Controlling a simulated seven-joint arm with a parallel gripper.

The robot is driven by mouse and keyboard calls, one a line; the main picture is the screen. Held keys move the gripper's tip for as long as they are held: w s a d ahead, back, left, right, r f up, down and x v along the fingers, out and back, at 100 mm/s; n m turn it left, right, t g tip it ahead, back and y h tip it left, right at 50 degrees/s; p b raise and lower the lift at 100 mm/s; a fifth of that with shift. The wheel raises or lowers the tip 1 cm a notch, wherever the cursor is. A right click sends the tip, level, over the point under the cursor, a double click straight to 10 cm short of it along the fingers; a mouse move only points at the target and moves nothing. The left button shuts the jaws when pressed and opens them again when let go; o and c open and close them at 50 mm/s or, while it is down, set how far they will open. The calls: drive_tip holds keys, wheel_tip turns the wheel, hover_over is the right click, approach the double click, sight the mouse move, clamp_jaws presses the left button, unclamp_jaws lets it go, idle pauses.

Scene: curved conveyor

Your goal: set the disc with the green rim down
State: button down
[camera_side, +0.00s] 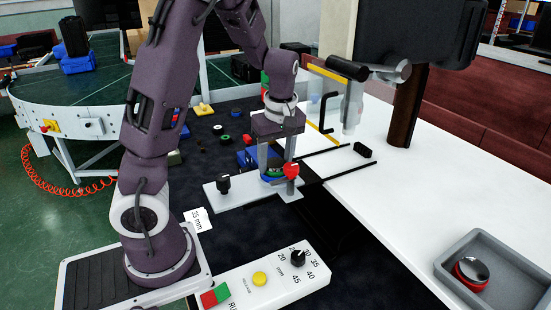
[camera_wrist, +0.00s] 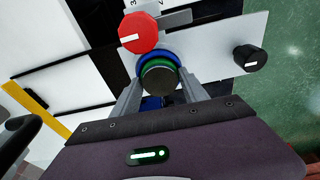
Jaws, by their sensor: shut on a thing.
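The disc with the green rim (camera_wrist: 158,79) has a dark round top and sits between the two fingers of my gripper (camera_wrist: 157,86) in the wrist view. In the side view my gripper (camera_side: 275,168) points down and is shut on this disc (camera_side: 273,173), low over the white plate (camera_side: 243,188). A blue ring (camera_wrist: 158,55) shows just beyond and around the green rim. I cannot tell whether the disc touches what is under it. The near side of the disc is partly hidden by my gripper's body.
A red knob (camera_wrist: 138,33) stands very close to the disc, and a black knob (camera_wrist: 250,58) stands farther off on the plate. Loose discs and parts lie on the dark surface behind. A grey tray (camera_side: 518,290) holds a red-rimmed disc (camera_side: 471,272). A control box (camera_side: 270,285) is in front.

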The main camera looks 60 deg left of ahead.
sight(279, 167)
drive_tip(key=c, duration=0.6)
unclamp_jaws()
drive_tip(key=shift+s+f, duration=0.1)
drive_tip(key=shift+f, duration=0.05)
wheel_tip(279, 167, up, 12)
drive_tip(key=d, duration=0.2)
drive_tip(key=s+d+m+t+h, duration=0.1)
drive_tip(key=s+d+m+t, duration=0.4)
drive_tip(key=s+d+m, duration=1)
drive_tip(key=m, duration=0.2)
drive_tip(key=shift+d+r+m+t+h, duration=0.2)
drive_tip(key=shift+m+t+h, duration=0.1)
drive_tip(key=shift+m+h, duration=0.1)
